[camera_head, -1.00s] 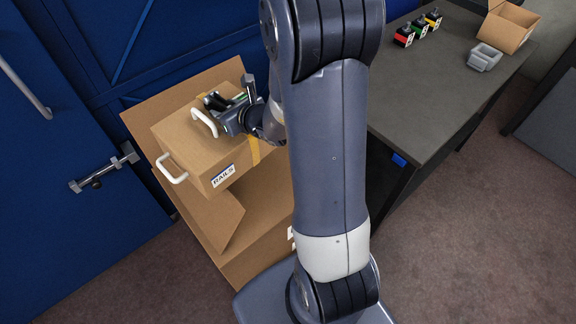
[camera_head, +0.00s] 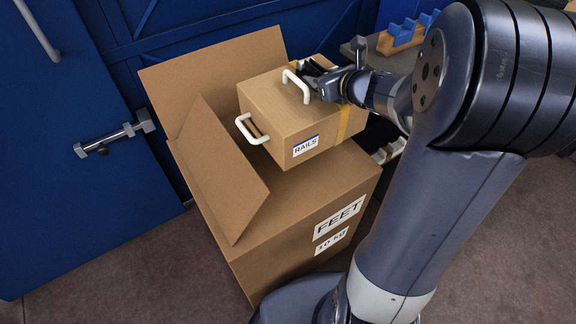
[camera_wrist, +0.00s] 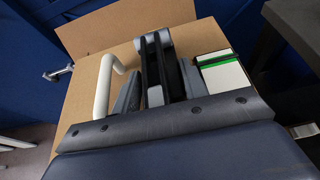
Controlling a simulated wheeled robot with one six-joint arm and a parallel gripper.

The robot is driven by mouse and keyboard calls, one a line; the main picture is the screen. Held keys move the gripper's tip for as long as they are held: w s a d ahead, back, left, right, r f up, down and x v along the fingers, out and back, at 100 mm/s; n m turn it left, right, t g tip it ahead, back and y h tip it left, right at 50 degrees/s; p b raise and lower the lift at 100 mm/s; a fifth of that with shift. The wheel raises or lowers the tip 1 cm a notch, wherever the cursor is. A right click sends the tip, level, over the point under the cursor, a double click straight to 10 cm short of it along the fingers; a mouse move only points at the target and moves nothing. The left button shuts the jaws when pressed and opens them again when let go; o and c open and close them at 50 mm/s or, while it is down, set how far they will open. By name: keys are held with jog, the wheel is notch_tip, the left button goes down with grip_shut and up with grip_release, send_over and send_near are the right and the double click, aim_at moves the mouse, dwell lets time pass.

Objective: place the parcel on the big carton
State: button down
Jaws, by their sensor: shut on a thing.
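The parcel (camera_head: 285,105) is a brown box with a RAILS label, a yellow strap and two white handles. The big carton (camera_head: 300,215), labelled FEET, stands below it with brown flaps raised at its back and left. My gripper (camera_head: 316,72) is shut at the parcel's top right, beside a white handle. In the wrist view my fingers (camera_wrist: 157,75) are over the parcel (camera_wrist: 85,95), with the white handle (camera_wrist: 105,85) left of them. The parcel is over the carton's top; I cannot tell whether they touch. The exact grip point is hidden.
The raised left flap (camera_head: 220,170) stands close to the parcel's left side. A blue door with a metal latch (camera_head: 115,135) is at the left. A dark table with a blue-topped rack (camera_head: 405,35) is behind my arm at the right.

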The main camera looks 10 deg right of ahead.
aim_at(344, 120)
jog(key=shift+d+f+b, duration=0.15)
jog(key=shift+f+b, duration=2.25)
jog(key=shift+f, duration=2.8)
jog(key=shift+f, duration=0.1)
jog(key=c, duration=0.8)
grip_release()
jog(key=p+v, duration=0.2)
jog(key=v, duration=0.9)
jog(key=shift+w+p, duration=0.15)
jog(key=shift+p, duration=0.2)
jog(key=shift+v, duration=0.75)
